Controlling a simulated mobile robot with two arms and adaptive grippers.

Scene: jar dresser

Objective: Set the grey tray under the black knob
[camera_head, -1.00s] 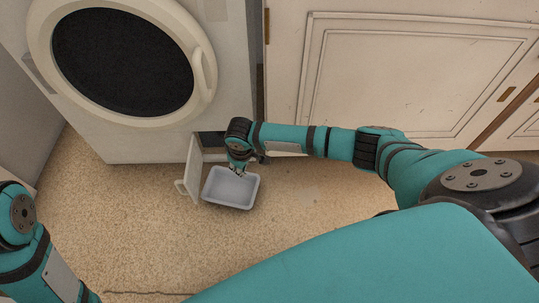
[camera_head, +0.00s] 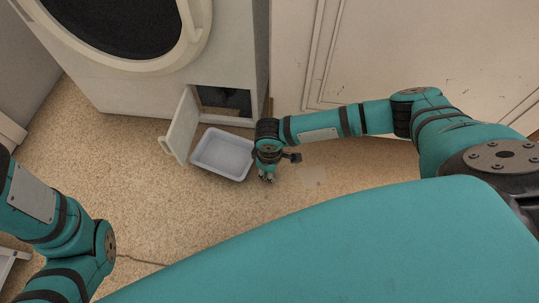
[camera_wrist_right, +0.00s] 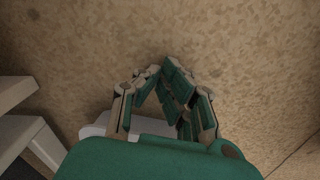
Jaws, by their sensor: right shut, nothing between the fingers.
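The grey tray (camera_head: 224,154) sits on the floor in front of the open hatch (camera_head: 222,101) low on the white machine. Its left edge is close to the hatch's open flap (camera_head: 182,127). The black knob is not clear; the hatch opening is dark inside with a dark shape I cannot make out. My right gripper (camera_head: 267,180) is just right of the tray, low near the floor, apart from it. In the right wrist view the right gripper (camera_wrist_right: 165,68) is shut and empty; part of the tray (camera_wrist_right: 96,129) shows behind it. My left arm shows at the lower left, but its gripper is not in view.
The white machine (camera_head: 150,95) with its round door (camera_head: 105,25) stands behind the tray. A white cabinet (camera_head: 400,50) stands to its right. The beige floor (camera_head: 110,170) is clear left of and in front of the tray.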

